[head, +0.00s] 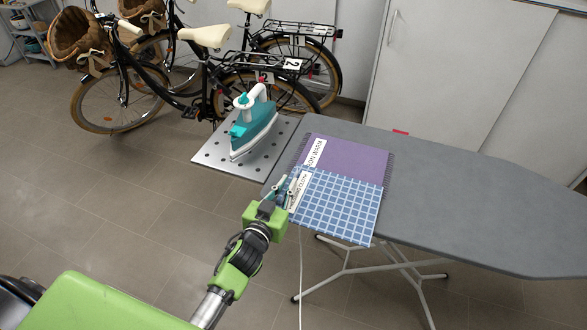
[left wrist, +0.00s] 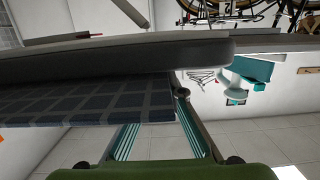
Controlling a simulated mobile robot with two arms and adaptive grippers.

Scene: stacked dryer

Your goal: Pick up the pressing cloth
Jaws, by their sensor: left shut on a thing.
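A blue checked cloth (head: 337,205) with a white label lies at the left end of the ironing board, and its front part hangs over the near edge. A purple cloth (head: 345,158) with a white label lies flat behind it, partly overlapped. The label texts are too small to read surely. My left gripper (head: 287,192) is at the left edge of the blue checked cloth and shut on it. In the left wrist view the dark checked cloth (left wrist: 85,105) reaches in between the teal fingers (left wrist: 160,128). The exact grip point is partly hidden. My right gripper is out of view.
The grey ironing board (head: 470,190) is bare to the right. A teal iron (head: 254,122) stands on a perforated metal rest (head: 215,155) at the board's left end. A white cord (head: 300,270) hangs down nearby. Bicycles (head: 205,75) and white cabinets (head: 450,65) stand behind.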

